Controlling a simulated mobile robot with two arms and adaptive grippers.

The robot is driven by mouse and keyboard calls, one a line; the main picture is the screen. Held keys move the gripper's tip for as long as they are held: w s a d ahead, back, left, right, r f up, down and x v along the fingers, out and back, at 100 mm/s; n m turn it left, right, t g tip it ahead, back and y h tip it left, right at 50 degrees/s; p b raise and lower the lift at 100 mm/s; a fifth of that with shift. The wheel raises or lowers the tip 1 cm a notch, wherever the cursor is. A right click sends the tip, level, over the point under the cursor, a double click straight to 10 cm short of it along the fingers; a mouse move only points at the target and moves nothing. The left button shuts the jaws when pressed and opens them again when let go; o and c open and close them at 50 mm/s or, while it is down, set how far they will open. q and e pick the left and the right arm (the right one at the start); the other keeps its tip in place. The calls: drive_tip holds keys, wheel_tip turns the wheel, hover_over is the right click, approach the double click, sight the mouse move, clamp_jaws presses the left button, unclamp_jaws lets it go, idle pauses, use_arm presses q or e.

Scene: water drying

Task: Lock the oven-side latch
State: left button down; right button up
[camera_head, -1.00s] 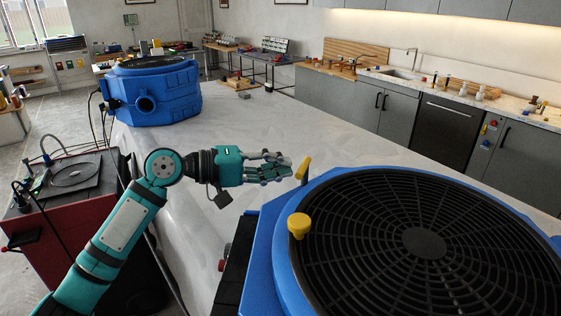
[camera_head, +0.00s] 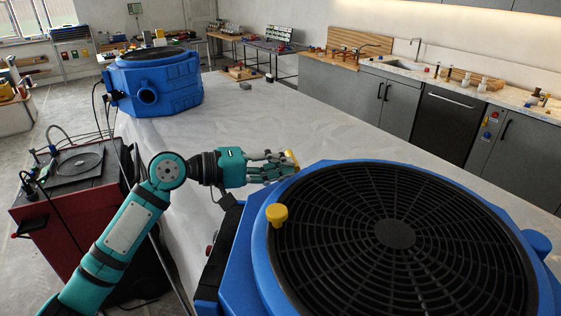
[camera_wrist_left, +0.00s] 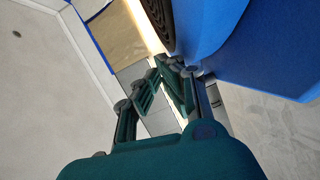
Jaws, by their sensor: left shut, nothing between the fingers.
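The blue machine (camera_head: 262,262) with a round black grille (camera_head: 395,234) fills the right of the head view. One yellow latch (camera_head: 291,158) shows at its far-left edge, partly hidden by my left fingers. Another yellow latch (camera_head: 277,214) stands at the near-left rim. My left gripper (camera_head: 288,168) is shut and empty, its fingertips right at the far-left latch; I cannot tell whether they touch it. In the left wrist view, the fingers (camera_wrist_left: 166,80) are close beside the blue housing (camera_wrist_left: 255,45), and no yellow latch shows. My right gripper is not in view.
A second blue machine (camera_head: 155,83) stands at the far end of the pale table (camera_head: 250,115). A red cart (camera_head: 70,215) is at the left. A dark oven-like appliance (camera_head: 445,125) sits under the back-right counter. The table's middle is mostly clear.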

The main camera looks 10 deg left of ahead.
use_arm(q)
drive_tip(key=shift+d, duration=0.15)
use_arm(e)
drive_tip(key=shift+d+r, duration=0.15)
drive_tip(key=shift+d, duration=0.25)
use_arm(q)
drive_tip(key=shift+d, duration=0.1)
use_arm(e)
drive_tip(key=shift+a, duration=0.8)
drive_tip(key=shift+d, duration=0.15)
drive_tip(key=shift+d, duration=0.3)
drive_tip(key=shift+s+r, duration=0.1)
